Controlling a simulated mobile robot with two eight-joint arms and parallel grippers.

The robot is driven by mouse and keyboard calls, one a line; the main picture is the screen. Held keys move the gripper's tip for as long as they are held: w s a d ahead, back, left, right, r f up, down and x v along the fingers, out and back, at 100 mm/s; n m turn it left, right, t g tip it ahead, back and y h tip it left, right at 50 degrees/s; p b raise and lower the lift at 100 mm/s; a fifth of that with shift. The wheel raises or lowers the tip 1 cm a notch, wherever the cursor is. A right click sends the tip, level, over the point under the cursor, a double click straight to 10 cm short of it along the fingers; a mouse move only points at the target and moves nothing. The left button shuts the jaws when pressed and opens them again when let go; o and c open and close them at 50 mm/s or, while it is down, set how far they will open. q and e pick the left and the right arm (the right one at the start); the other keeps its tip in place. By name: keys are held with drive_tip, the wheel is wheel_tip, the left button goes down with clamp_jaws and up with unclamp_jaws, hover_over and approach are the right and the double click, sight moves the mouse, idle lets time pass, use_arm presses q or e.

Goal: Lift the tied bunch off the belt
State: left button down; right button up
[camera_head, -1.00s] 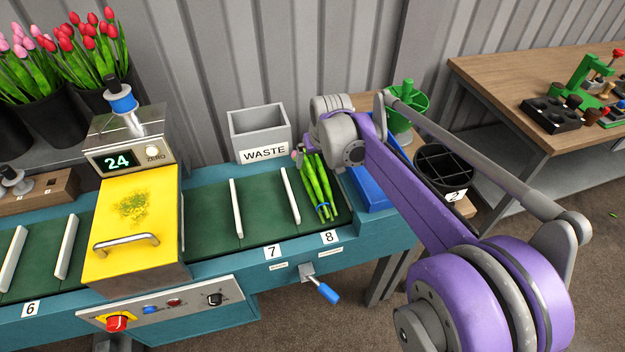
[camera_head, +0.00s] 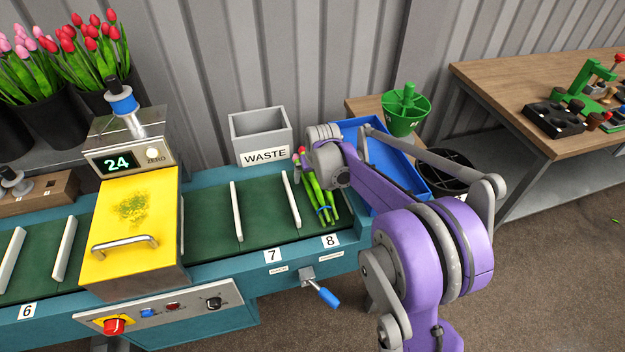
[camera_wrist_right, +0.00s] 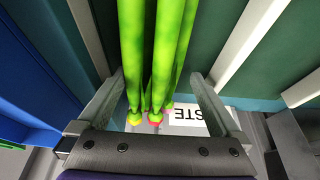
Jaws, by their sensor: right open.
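The tied tulip bunch (camera_head: 320,198) lies on the green belt (camera_head: 262,217) in the end section by number 8. Its green stems point toward the front, with a blue tie near their lower ends and red and pink heads at the back. My right gripper (camera_wrist_right: 157,78) is open, with one finger on each side of the stems in the right wrist view, near the flower heads; I cannot tell whether they touch. In the head view the right wrist (camera_head: 328,160) covers part of the bunch and hides the fingers. My left gripper is not in view.
A white divider (camera_head: 291,199) stands just left of the bunch. Behind are a grey waste bin (camera_head: 262,131) and, to the right, a blue tray (camera_head: 372,150). A yellow-lidded scale housing (camera_head: 130,215) reading 24 stands over the belt on the left.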

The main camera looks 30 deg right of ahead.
drive_tip(key=shift+c, duration=0.3)
drive_tip(key=c, duration=1.5)
drive_tip(key=shift+r, duration=0.1)
